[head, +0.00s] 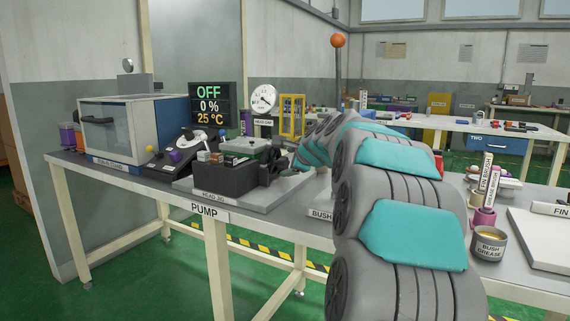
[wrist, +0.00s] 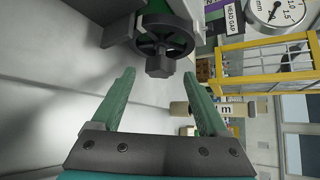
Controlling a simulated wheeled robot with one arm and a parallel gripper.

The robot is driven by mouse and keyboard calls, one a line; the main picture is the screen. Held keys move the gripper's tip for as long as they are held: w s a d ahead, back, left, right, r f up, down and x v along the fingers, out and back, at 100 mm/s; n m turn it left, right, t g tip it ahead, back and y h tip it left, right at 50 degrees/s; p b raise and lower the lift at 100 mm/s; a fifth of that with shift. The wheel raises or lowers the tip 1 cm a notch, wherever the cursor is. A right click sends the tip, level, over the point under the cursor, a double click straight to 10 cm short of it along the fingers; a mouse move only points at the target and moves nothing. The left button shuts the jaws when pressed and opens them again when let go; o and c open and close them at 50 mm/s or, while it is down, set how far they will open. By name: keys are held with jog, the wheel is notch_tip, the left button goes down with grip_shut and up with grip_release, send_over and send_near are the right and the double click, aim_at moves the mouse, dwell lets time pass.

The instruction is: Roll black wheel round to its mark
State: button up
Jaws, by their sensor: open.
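The black wheel (wrist: 165,40) shows at the top of the wrist view, spoked, with a dark hexagonal hub facing me and green behind its spokes. In the head view the black wheel (head: 267,168) is small, at the right end of the dark block on the head jig, partly hidden by my arm. My gripper (wrist: 160,76) is open, its two green fingers pointing at the wheel, one on each side of the hub's line. Nothing is held. I cannot tell whether the fingertips touch the wheel. No mark on the wheel can be made out.
A yellow frame (wrist: 265,65) and a dial gauge (wrist: 277,10) stand close on the right in the wrist view. A grease tin (head: 489,243) stands right of my arm.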

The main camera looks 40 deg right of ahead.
aim_at(285, 163)
jog(key=shift+x, duration=1.55)
jog(key=shift+a, duration=0.1)
grip_shut()
